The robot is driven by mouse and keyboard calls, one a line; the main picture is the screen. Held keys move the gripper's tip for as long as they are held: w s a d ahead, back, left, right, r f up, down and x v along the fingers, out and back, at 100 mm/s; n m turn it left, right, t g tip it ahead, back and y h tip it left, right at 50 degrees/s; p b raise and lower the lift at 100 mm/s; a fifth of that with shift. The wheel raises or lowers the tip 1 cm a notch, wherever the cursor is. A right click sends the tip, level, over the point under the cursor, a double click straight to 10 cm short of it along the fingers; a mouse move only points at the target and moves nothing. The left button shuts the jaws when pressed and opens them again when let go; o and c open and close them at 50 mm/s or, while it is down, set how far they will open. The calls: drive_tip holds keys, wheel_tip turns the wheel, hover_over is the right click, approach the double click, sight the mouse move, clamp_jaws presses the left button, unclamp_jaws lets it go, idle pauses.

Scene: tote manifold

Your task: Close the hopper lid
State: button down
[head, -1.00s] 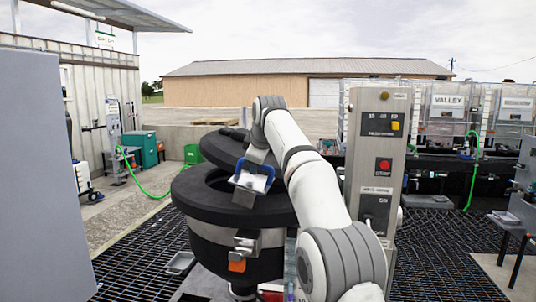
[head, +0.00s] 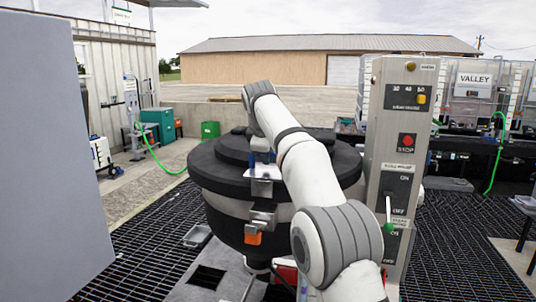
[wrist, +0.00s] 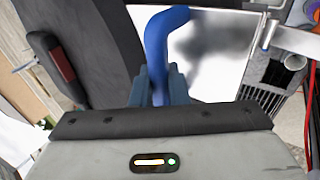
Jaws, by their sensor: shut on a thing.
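The black hopper (head: 222,215) stands in the middle of the head view. Its round black lid (head: 212,155) lies about level over the rim, with no opening visible from here. A metal plate (head: 264,188) with a blue handle sits at the lid's front edge. My gripper (wrist: 160,88) is shut on the blue handle (wrist: 158,45), which rises between the fingers in the wrist view. In the head view my arm hides the lid's right part and most of the handle. A metal latch (head: 261,217) with an orange tab (head: 253,238) is on the hopper's front, below the plate.
A grey control post (head: 396,140) with a red STOP button stands close to the right of my arm. A large grey panel (head: 50,160) fills the left edge. Dark grating (head: 150,220) covers the floor.

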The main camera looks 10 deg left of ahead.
drive_tip(key=c, duration=1.5)
unclamp_jaws()
drive_tip(key=shift+f, duration=0.3)
drive_tip(key=shift+r, duration=0.1)
drive_tip(key=v, duration=0.7)
drive_tip(key=shift+s+a+r+p, duration=0.1)
drive_tip(key=shift+s+r+p, duration=0.15)
drive_tip(key=shift+r+p, duration=0.1)
